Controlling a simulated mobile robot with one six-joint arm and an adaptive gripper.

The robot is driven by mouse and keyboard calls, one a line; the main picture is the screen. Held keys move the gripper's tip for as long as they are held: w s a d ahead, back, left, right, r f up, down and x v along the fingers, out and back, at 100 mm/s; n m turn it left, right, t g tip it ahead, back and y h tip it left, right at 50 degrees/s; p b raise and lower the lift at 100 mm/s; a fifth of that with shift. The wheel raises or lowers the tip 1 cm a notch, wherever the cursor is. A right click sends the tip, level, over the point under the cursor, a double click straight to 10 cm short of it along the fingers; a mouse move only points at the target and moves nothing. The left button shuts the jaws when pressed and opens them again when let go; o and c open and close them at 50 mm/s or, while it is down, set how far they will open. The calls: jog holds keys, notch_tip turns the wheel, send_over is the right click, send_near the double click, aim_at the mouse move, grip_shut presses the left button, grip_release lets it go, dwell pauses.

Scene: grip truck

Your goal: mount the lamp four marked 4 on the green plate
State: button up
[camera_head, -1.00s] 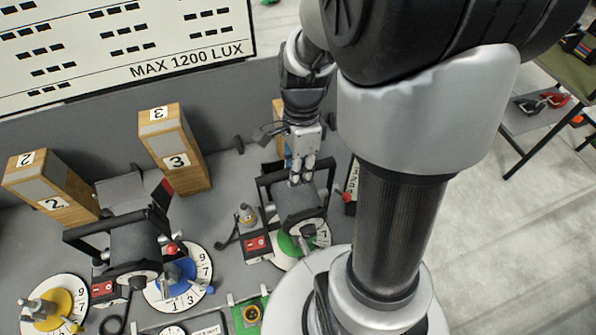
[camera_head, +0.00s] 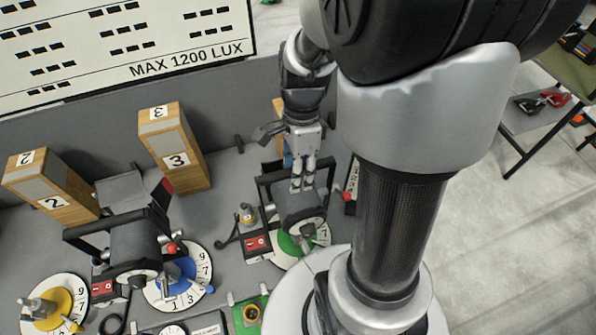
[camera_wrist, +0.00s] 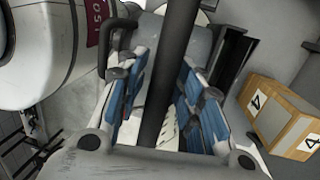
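In the head view a lamp with a grey drum body (camera_head: 302,204) and a black yoke stands over the green plate (camera_head: 290,246), which has a white numbered rim. I cannot tell whether it is seated there, and I read no number on it. My gripper (camera_head: 302,186) is at the lamp's top bar, pointing down. In the wrist view my gripper's blue-padded fingers (camera_wrist: 165,72) stand apart on both sides of a dark bar (camera_wrist: 168,85), with gaps visible beside it. A wooden block marked 4 (camera_wrist: 275,118) is at the right of the wrist view.
A second lamp (camera_head: 136,245) stands by the blue plate (camera_head: 176,283) on the left. A yellow plate (camera_head: 50,306) is further left. Wooden blocks marked 2 (camera_head: 48,186) and 3 (camera_head: 175,148) stand behind. A red switch box (camera_head: 257,244) is beside the green plate.

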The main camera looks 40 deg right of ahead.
jog(key=shift+o, duration=0.6)
notch_tip(320, 180, up, 12)
jog(key=w+d, duration=0.1)
jog(key=shift+w+d, duration=0.3)
jog(key=shift+d, duration=0.05)
